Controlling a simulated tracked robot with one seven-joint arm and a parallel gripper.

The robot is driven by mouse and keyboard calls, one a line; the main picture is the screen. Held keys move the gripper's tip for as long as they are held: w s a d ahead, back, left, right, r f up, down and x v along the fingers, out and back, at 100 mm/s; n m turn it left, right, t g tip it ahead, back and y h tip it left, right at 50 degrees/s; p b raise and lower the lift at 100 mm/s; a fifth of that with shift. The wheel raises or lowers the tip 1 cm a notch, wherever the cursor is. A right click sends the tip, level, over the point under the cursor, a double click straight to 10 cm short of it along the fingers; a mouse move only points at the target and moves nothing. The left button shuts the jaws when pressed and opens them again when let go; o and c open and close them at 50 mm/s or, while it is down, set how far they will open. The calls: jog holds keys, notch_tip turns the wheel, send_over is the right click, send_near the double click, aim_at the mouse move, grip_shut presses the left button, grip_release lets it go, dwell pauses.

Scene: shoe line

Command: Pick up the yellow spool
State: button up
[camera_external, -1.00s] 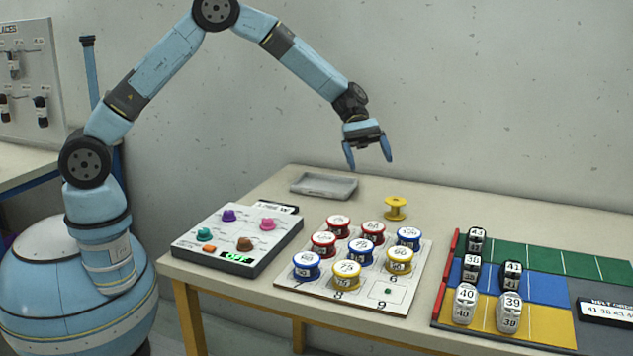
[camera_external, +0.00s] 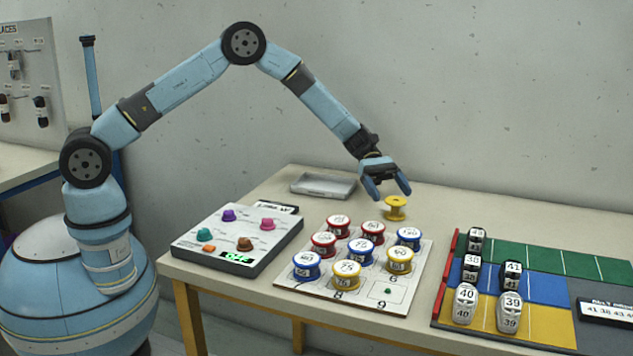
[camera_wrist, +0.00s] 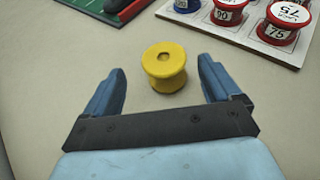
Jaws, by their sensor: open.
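The yellow spool (camera_external: 395,209) stands upright and alone on the table, behind the spool board. It also shows in the wrist view (camera_wrist: 164,68), ahead of and between my fingers. My gripper (camera_external: 388,197) is open and empty, just above the spool and slightly to its left in the external view. In the wrist view my open fingers (camera_wrist: 158,88) lie on either side of the line to the spool, with no contact visible.
A board (camera_external: 318,283) with several red, blue and yellow-rimmed spools stands in front. A grey tray (camera_external: 323,187) lies to the left, a button panel (camera_external: 253,264) at front left. A coloured mat (camera_external: 548,318) with numbered shoe-shaped blocks is at right. Table around the spool is clear.

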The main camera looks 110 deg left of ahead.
aim_at(394, 199)
jog(key=shift+x, duration=3.4)
jog(key=shift+s+d, duration=0.2)
jog(key=c, duration=1.1)
jog(key=shift+o, duration=0.2)
jog(key=shift+r, duration=0.15)
